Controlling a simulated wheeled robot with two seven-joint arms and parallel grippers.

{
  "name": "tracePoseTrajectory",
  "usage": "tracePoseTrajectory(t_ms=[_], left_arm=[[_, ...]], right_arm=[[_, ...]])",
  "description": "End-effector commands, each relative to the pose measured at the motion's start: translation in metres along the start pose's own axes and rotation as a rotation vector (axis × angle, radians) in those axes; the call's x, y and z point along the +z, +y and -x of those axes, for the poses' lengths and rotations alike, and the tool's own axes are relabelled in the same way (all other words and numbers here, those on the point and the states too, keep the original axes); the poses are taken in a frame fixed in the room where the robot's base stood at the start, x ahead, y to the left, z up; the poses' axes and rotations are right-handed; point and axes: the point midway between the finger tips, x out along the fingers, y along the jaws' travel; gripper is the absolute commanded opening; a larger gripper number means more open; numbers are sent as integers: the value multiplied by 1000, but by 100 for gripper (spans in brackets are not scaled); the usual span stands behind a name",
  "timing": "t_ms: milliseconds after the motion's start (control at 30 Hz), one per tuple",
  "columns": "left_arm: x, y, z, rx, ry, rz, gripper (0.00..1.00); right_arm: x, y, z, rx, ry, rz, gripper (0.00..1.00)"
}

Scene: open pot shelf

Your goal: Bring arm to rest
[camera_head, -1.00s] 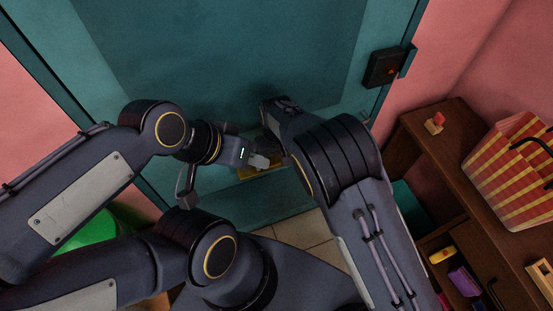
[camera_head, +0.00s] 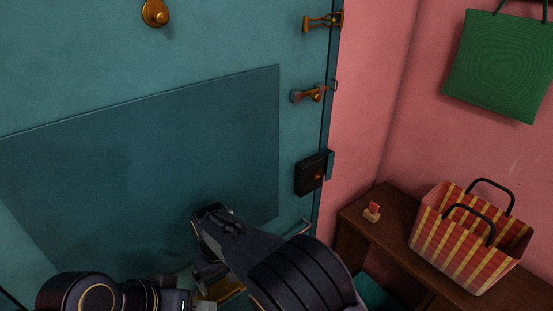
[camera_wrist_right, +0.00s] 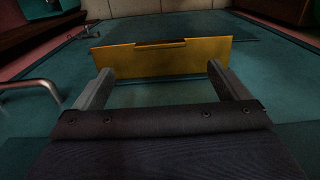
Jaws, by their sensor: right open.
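My right arm reaches in from the bottom of the head view and bends down in front of the teal door (camera_head: 190,150). My right gripper (camera_head: 204,288) is partly hidden there. In the right wrist view it (camera_wrist_right: 159,68) shows its two fingers wide apart with nothing between them. A brass plate (camera_wrist_right: 160,58) stands just beyond the fingertips; a bit of it shows low in the head view (camera_head: 228,291). My left gripper (camera_head: 203,306) is at the bottom edge of the head view, mostly cut off, so its jaws cannot be made out.
The door carries a black lock box (camera_head: 310,175), brass latches (camera_head: 323,20) and a round brass knob (camera_head: 155,13). At right, a brown wooden cabinet (camera_head: 385,232) bears a striped bag (camera_head: 465,240) and a small red-topped object (camera_head: 372,211). A green bag (camera_head: 500,65) hangs on the pink wall.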

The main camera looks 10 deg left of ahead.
Motion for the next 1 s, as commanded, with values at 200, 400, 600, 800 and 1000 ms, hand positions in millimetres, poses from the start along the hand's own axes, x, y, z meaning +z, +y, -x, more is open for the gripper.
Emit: tracePoseTrajectory(t_ms=[200,400,600,800,1000], left_arm=[[0,0,0,0,0,0,37],[0,0,0,0,0,0,37],[0,0,0,0,0,0,37],[0,0,0,0,0,0,37],[0,0,0,0,0,0,37]], right_arm=[[13,40,38,-61,35,-94,95],[76,126,113,-192,126,-301,95],[169,186,168,-282,243,-489,95],[271,210,197,-308,372,-658,95],[361,199,199,-263,494,-813,95]])
